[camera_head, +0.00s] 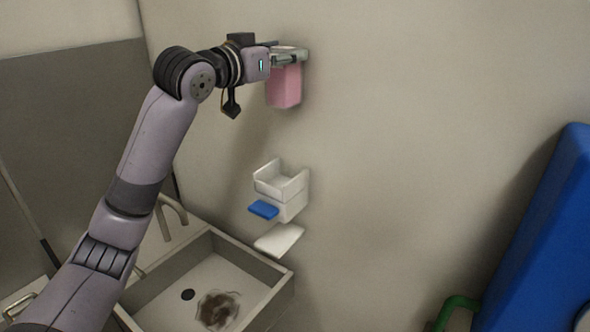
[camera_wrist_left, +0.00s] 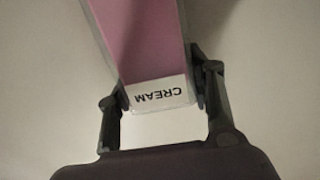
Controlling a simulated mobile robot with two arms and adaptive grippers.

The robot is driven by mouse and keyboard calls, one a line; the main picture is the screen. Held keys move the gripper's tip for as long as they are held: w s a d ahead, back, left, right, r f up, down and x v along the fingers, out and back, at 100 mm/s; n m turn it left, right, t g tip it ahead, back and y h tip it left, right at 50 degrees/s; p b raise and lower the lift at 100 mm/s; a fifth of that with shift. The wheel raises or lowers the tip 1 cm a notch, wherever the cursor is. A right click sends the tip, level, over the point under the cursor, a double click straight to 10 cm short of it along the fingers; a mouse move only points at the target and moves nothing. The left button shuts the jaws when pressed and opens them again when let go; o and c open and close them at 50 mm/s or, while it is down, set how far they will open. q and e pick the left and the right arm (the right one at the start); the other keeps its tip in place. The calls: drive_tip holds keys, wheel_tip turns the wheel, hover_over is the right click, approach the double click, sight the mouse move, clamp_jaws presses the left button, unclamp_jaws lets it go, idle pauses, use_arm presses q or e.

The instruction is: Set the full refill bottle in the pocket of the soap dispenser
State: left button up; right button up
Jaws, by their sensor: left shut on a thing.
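A pink refill bottle (camera_head: 284,87) hangs upright from my left gripper (camera_head: 290,57), high in front of the wall. The gripper is shut on the bottle's top end. In the left wrist view the pink bottle (camera_wrist_left: 143,45) sits between the two fingers (camera_wrist_left: 160,95), with a white label reading CREAM at the gripped end. The soap dispenser (camera_head: 293,207) is on the wall below, well apart from the bottle. It has a white open-topped pocket (camera_head: 281,184), a blue lever (camera_head: 264,209) and a white drip tray (camera_head: 279,239). The pocket looks empty. My right gripper is out of view.
A steel sink (camera_head: 206,277) with a dark stain in its basin stands below and left of the dispenser. A tap (camera_head: 172,210) rises behind it. A large blue object (camera_head: 540,240) leans at the right. The wall between bottle and dispenser is clear.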

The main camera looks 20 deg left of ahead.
sight(278, 107)
use_arm(q)
drive_tip(key=f, duration=0.3)
drive_tip(key=s+f+p, duration=0.1)
drive_tip(key=f, duration=0.6)
drive_tip(key=shift+s+a+p, duration=0.2)
drive_tip(key=shift+a+p, duration=0.15)
drive_tip(key=shift+p, duration=0.05)
wheel_tip(278, 107, down, 5)
drive_tip(key=shift+w+d+f+p, duration=0.1)
drive_tip(key=shift+w+p, duration=0.05)
drive_tip(key=shift+p, duration=0.2)
drive_tip(key=shift+f, duration=0.4)
wheel_tip(278, 107, down, 2)
drive_tip(key=shift+f+p, duration=0.2)
drive_tip(key=shift+p, duration=0.15)
drive_tip(key=shift+f, duration=0.4)
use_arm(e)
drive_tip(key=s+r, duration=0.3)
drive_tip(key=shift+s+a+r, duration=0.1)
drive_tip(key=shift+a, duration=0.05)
use_arm(q)
drive_tip(key=o, duration=1.4)
drive_tip(key=shift+f, duration=0.1)
